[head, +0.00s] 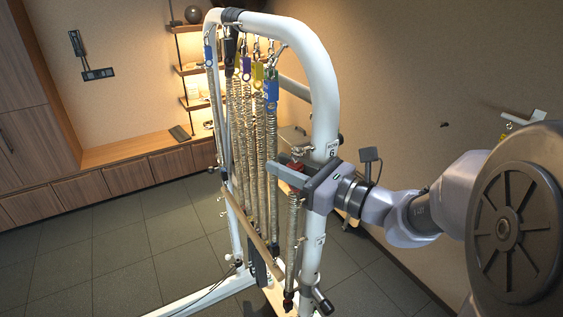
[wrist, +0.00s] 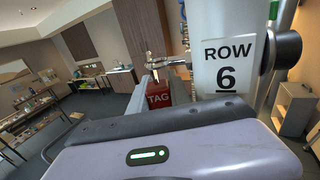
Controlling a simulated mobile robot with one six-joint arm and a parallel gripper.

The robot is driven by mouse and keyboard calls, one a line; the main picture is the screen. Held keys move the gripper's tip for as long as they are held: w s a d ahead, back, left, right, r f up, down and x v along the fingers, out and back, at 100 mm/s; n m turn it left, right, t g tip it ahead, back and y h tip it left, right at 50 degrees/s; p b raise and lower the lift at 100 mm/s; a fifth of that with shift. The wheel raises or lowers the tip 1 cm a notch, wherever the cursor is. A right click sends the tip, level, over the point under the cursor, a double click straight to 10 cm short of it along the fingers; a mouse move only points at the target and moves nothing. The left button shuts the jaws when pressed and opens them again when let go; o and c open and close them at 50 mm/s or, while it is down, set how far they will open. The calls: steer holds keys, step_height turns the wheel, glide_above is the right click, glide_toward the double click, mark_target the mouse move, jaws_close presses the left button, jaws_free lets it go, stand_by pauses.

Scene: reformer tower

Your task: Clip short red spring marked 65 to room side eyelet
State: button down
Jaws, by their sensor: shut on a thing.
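My gripper (head: 290,178) is shut on the red tag (head: 296,167) at the top of a short coil spring (head: 293,225), which hangs down below the jaws beside the white upright. In the wrist view the red block reads "TAG" (wrist: 158,98); no 65 is legible. A metal clip (wrist: 151,73) stands up from it. A metal eyelet fitting (wrist: 177,64) sticks out from the post close to the clip, beside the "ROW 6" label (wrist: 226,67). I cannot tell whether clip and eyelet touch. The same fitting shows just above the tag in the head view (head: 301,151).
The white tower frame (head: 325,95) stands close to my gripper. Several long springs with blue, yellow and purple tags hang inside it. A wooden bar (head: 250,222) crosses lower down. A black knob (wrist: 284,50) juts from the post. Floor at left is clear.

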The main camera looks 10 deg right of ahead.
steer(key=shift+f+b, duration=0.3)
steer(key=shift+f, duration=0.05)
steer(key=c, duration=1.3)
jaws_free()
steer(key=shift+o, duration=0.9)
steer(key=shift+s+a, duration=0.1)
steer(key=shift+s, duration=0.05)
steer(key=o, duration=0.3)
steer(key=shift+r, duration=0.1)
steer(key=shift+c, duration=0.2)
